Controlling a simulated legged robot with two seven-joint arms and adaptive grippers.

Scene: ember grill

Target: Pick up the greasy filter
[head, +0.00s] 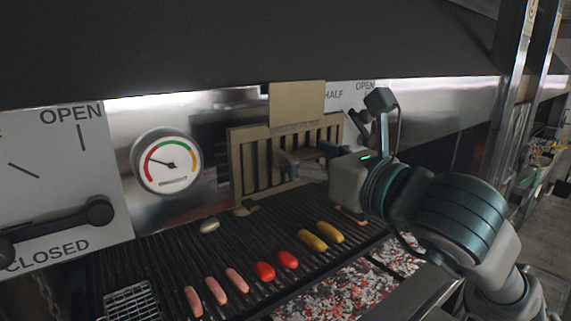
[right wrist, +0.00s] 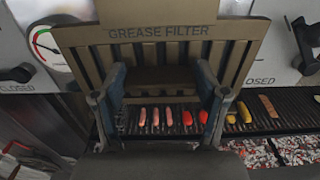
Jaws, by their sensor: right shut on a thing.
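The grease filter (head: 250,134) is a tan slatted panel, upright above the back of the grill, with a plain tan plate rising behind its top. In the right wrist view the filter (right wrist: 160,33) fills the upper middle, with "GREASE FILTER" lettered on its top rail. My right gripper (head: 306,157) is at its front face. In the right wrist view my right gripper (right wrist: 160,78) has its two fingers on either side of the filter's brown handle block, shut on it. Grease on the filter cannot be made out. My left gripper is not in view.
Sausages (head: 216,291), red peppers (head: 264,271) and yellow corn (head: 313,242) lie on the grill grate below. Glowing coals (head: 345,291) show in front. A round gauge (head: 166,161) and a lever panel (head: 62,180) stand left. A dark hood (head: 220,45) overhangs.

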